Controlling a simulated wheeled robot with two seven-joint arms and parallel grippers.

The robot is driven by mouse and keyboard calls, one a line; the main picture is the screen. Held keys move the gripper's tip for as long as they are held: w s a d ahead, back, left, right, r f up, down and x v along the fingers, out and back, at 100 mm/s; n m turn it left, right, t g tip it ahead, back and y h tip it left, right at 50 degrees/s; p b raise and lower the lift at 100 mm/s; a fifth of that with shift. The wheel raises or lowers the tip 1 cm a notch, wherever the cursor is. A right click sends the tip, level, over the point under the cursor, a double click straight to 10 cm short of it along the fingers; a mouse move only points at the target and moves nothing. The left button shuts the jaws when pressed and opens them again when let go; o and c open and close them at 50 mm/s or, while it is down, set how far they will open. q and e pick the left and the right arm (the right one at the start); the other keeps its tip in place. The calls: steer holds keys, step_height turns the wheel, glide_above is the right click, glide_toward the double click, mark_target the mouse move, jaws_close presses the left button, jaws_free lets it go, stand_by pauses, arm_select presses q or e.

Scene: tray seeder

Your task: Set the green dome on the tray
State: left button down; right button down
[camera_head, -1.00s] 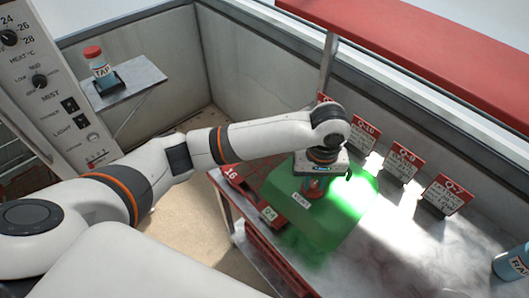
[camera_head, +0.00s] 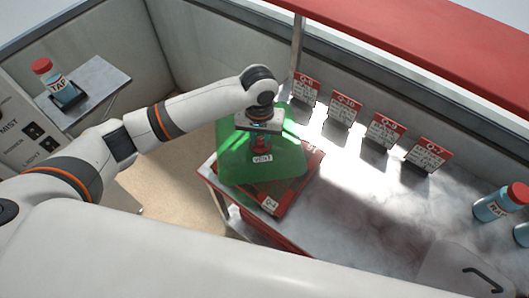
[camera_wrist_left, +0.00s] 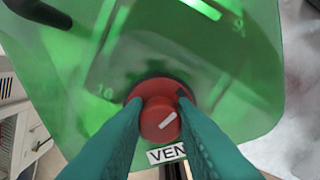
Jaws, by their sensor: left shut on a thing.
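The green dome (camera_head: 235,168) is see-through, with a red knob (camera_wrist_left: 160,122) and a VENT label on top. My left gripper (camera_head: 262,143) is shut on this knob from above. The dome also fills much of the left wrist view (camera_wrist_left: 240,75). The red tray (camera_head: 303,187) lies on the table under and beside the dome. Its right side and near corner, with a Q-4 tag, stick out past the dome. The dome looks shifted to the left of the tray. I cannot tell whether its rim touches the tray. My right gripper is out of view.
Several red-and-white tag cards (camera_head: 382,131) stand along the back of the table (camera_head: 370,205). Blue bottles with red caps (camera_head: 497,204) are at the right. A TAP bottle (camera_head: 58,84) stands on a side shelf (camera_head: 100,88). The table's middle right is clear.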

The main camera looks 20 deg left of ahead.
arm_select(q)
step_height(320, 180, down, 4)
steer(key=shift+a, duration=0.1)
step_height(320, 180, down, 3)
steer(key=shift+f+p, duration=0.1)
steer(key=shift+p, duration=0.4)
steer(key=shift+f, duration=0.25)
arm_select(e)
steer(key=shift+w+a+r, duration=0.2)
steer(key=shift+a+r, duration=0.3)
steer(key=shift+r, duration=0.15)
arm_select(q)
steer(key=shift+f, duration=0.15)
steer(key=c, duration=1.2)
jaws_free()
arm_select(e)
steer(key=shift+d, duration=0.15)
